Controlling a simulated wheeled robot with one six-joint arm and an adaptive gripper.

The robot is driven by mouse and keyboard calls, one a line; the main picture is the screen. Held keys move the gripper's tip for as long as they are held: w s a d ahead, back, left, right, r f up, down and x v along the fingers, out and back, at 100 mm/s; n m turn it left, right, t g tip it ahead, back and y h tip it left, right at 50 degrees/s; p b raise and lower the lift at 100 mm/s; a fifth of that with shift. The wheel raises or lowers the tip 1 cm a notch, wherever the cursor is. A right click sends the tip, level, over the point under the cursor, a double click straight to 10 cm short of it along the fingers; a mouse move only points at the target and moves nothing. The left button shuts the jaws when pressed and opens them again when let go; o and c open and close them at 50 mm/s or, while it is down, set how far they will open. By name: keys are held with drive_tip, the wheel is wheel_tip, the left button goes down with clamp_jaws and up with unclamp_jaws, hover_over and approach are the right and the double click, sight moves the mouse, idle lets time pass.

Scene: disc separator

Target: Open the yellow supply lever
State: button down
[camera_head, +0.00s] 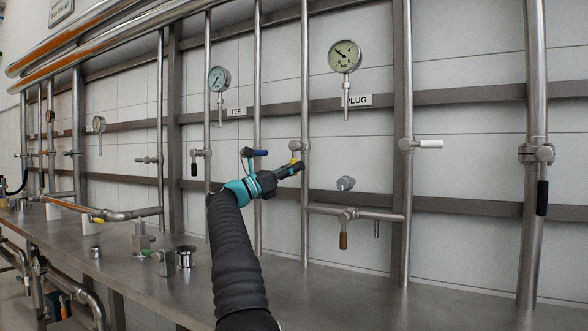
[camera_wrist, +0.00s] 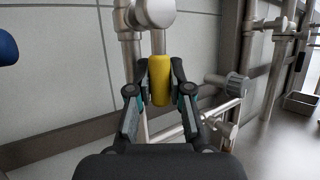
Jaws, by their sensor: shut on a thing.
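The yellow supply lever (camera_wrist: 159,80) sits between my gripper's two fingers in the wrist view, just below a round steel valve body (camera_wrist: 155,12) on a vertical pipe. My gripper (camera_wrist: 159,86) is shut on the lever, with a finger pad on each side. In the head view my gripper (camera_head: 300,167) reaches the vertical pipe at mid-height. A small part of the yellow lever (camera_head: 295,157) shows there above the gripper. The rest of the lever is hidden by the gripper in that view.
A blue lever (camera_head: 256,152) is close by on the left. A white lever (camera_head: 428,144), a brown lever (camera_head: 343,240) and a black lever (camera_head: 542,198) are to the right. A grey round fitting (camera_head: 346,183) sticks out right of the gripper. Steel cups stand on the bench (camera_head: 150,275).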

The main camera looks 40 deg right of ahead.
drive_tip(key=c, duration=1)
unclamp_jaws()
drive_tip(key=shift+c, duration=0.2)
drive_tip(key=v, duration=1.2)
